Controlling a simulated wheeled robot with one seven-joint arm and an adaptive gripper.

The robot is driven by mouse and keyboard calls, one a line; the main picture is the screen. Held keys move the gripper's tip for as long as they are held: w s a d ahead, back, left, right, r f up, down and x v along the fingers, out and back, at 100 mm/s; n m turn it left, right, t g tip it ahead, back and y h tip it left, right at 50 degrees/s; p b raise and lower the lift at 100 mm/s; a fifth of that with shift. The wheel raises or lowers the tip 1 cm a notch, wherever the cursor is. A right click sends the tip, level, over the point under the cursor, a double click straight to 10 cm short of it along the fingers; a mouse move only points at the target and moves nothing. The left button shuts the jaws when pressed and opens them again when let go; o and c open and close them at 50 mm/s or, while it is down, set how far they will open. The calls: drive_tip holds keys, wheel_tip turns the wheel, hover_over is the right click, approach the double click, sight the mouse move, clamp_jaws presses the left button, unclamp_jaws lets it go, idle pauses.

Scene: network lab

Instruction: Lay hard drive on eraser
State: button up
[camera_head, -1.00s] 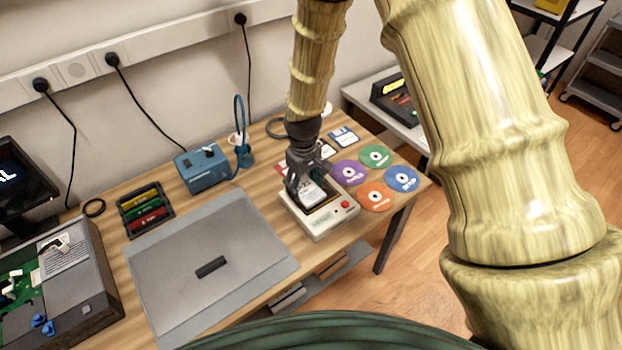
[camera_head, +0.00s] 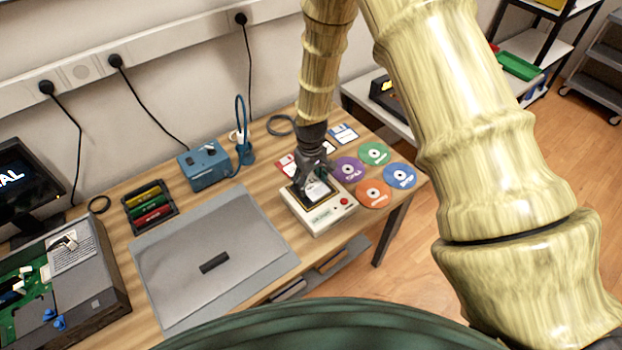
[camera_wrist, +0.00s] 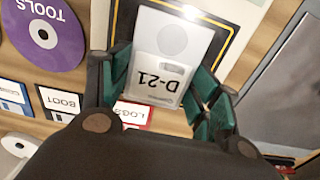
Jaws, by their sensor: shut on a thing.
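The hard drive, a light-coloured block marked D-21 (camera_wrist: 172,62), is between my fingers in the wrist view. It shows small in the head view (camera_head: 317,190), partly hidden by the fingers. My gripper (camera_head: 311,180) is shut on it, with teal pads at its sides in the wrist view (camera_wrist: 163,82). The eraser is a beige box (camera_head: 322,220) with a dark, light-outlined top and a red button. The drive is over its dark top; I cannot tell whether they touch. Part of that top shows behind the drive in the wrist view (camera_wrist: 228,22).
Several discs, including a purple one (camera_head: 348,170) and an orange one (camera_head: 373,194), lie right of the eraser. Floppy disks (camera_head: 343,134) lie behind it. A grey mat (camera_head: 215,230) with a black bar is at left. A blue device (camera_head: 205,166) stands at the back.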

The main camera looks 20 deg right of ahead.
sight(311, 184)
drive_tip(key=shift+f, duration=0.2)
drive_tip(key=o, duration=1.1)
drive_tip(key=shift+o, duration=0.2)
drive_tip(key=shift+r, duration=0.1)
wheel_tip(311, 184, up, 12)
drive_tip(key=b, duration=0.4)
drive_tip(key=shift+r, duration=0.1)
